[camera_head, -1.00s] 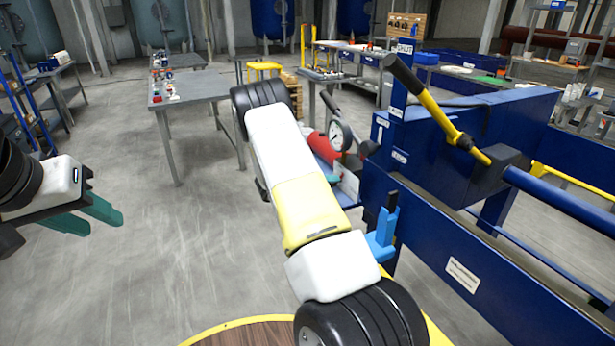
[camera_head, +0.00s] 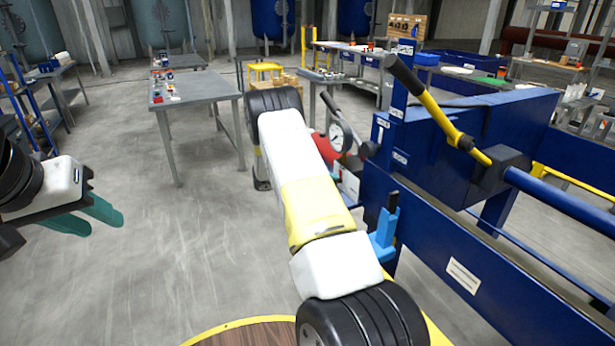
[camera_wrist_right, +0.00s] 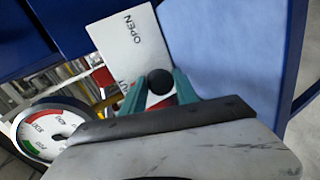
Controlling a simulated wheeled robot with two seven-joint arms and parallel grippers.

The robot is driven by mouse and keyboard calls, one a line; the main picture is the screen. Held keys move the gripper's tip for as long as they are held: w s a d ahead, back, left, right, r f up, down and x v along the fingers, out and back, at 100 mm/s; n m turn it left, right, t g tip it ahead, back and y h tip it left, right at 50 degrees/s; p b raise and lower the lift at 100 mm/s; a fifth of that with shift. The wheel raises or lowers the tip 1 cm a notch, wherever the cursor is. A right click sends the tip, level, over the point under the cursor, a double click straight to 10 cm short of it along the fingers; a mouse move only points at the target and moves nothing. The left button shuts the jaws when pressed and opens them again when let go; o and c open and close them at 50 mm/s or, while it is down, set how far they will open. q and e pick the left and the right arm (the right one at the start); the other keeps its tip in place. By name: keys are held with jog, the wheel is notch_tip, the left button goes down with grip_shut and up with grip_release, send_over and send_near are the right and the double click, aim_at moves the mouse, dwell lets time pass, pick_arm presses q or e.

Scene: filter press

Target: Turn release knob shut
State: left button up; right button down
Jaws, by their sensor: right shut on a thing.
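The release knob (camera_wrist_right: 160,82) is a round black knob in the right wrist view, in front of a pale plate marked OPEN (camera_wrist_right: 130,45). A second word on the plate is mostly hidden by a finger. My right gripper (camera_wrist_right: 160,88) has its green fingers on either side of the knob, shut on it. In the head view my right arm covers the knob and right gripper. My left gripper (camera_head: 98,220) is at the left edge of the head view, its green fingers apart and empty, over bare floor.
A pressure gauge (camera_head: 340,136) stands close to the right gripper, also in the right wrist view (camera_wrist_right: 48,128). The blue press frame (camera_head: 450,240) and yellow-black lever (camera_head: 438,115) are on the right. A grey table (camera_head: 195,90) stands behind. The floor at left is clear.

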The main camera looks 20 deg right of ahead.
jog(key=c, duration=1)
grip_release()
jog(key=shift+o, duration=0.2)
jog(key=v, duration=0.7)
jog(key=shift+a+r, duration=0.15)
jog(key=shift+a, duration=0.2)
